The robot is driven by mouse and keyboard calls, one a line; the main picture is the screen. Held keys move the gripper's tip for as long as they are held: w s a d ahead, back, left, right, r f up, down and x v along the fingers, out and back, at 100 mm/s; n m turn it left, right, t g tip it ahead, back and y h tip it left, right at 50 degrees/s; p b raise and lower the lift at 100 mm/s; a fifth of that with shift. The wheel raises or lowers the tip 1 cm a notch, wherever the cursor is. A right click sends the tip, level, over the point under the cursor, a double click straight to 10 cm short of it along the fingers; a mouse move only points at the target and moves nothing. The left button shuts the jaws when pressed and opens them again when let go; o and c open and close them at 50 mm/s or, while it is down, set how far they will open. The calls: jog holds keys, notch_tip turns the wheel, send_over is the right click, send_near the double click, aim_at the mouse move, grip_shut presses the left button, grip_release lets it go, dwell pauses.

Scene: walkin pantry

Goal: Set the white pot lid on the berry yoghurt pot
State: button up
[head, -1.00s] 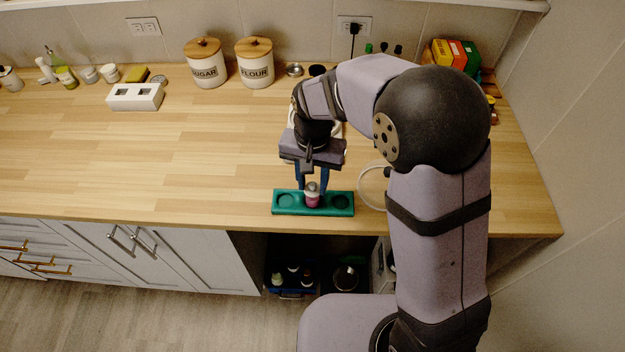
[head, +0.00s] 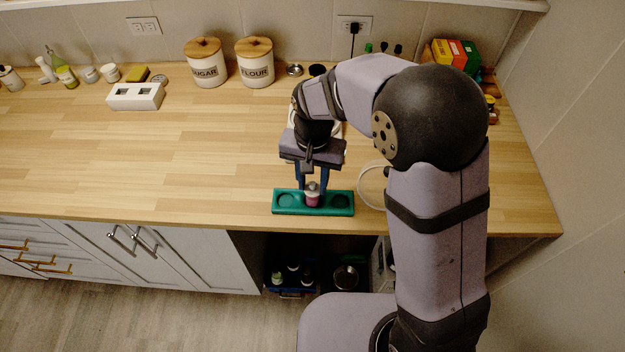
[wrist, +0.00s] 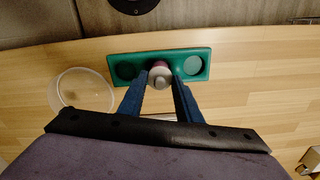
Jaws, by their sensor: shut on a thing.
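The berry yoghurt pot (head: 312,201), pink, stands in the middle of a green tray (head: 278,210) near the counter's front edge. The pot shows only partly in the wrist view (wrist: 160,64), behind the lid. The white pot lid (head: 312,187), pale grey-white with a knob, is directly above the pot; it also shows in the wrist view (wrist: 159,79). My gripper (head: 312,188) points down over the tray, its two blue fingers shut on the lid. I cannot tell whether the lid touches the pot rim or is slightly above it.
The tray has an empty round recess on each side of the pot. A clear round bowl (wrist: 84,92) is close beside the tray, partly behind my arm in the head view. Sugar (head: 206,66) and flour (head: 254,65) canisters stand at the back. The counter left of the tray is clear.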

jog(key=shift+f, duration=0.4)
jog(key=o, duration=1.6)
jog(key=shift+c, duration=0.2)
jog(key=shift+r, duration=0.1)
jog(key=shift+r+p, duration=3)
jog(key=shift+r, duration=0.45)
